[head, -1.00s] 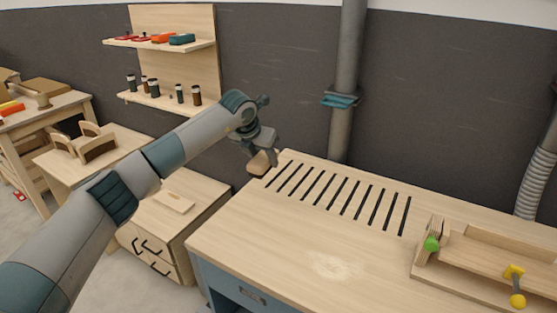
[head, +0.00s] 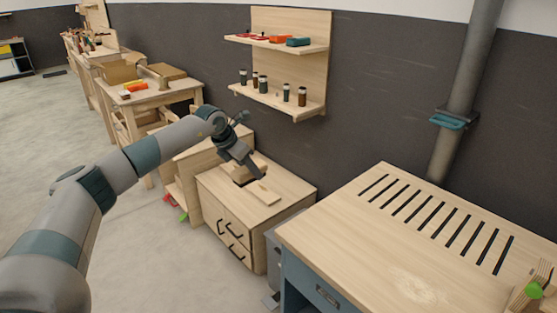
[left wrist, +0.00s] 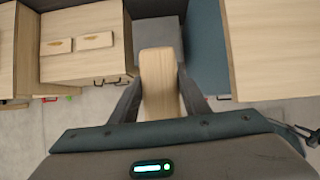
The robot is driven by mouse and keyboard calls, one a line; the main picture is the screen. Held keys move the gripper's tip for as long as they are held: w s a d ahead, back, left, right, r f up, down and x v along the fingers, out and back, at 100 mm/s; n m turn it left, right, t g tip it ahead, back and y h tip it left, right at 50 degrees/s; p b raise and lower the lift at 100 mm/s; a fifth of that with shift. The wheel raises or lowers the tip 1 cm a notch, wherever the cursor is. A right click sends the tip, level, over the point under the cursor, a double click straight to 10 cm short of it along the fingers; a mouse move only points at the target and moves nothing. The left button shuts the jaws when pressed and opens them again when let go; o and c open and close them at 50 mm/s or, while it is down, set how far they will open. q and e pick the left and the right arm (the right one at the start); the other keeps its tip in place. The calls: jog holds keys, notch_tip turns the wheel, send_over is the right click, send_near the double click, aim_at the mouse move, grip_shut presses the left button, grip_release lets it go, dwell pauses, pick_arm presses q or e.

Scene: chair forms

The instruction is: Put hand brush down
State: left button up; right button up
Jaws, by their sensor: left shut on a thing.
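My left gripper (head: 256,172) is shut on the hand brush (head: 243,175), a light wooden block with a dark underside. In the head view the brush is partly hidden by the gripper and appears in front of the low drawer cabinet (head: 290,185); I cannot tell its height above it. In the left wrist view the brush's long wooden body (left wrist: 160,85) lies between the two dark fingers, pointing away from the palm. My right gripper is not in view.
A flat wooden piece (head: 263,192) lies on the cabinet top. The slotted workbench (head: 370,245) stands to the right, its near left part bare. A wall shelf (head: 290,70) holds jars and coloured items. Another wooden table (head: 150,98) stands behind left.

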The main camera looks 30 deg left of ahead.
pick_arm(q)
jog(key=s+d+f+m+g+h, duration=0.2)
jog(key=s+d+f+m+g, duration=0.2)
jog(key=s+d+f+m, duration=0.45)
jog(key=s+d+f+m+g+h, duration=0.1)
jog(key=s+d+f+m+g, duration=0.3)
jog(key=s+m, duration=0.8)
jog(key=s+d+m+g+y, duration=0.2)
jog(key=s+d+m, duration=0.4)
jog(key=d, duration=0.2)
jog(key=s+d+f+m+g+y, duration=0.1)
jog(key=s+d+m+y, duration=0.1)
jog(key=s+d+m, duration=0.4)
jog(key=d, duration=0.2)
jog(key=shift+d+f+g+y, duration=0.2)
jog(key=shift+d+g+y, duration=0.15)
jog(key=shift+g+y, duration=0.05)
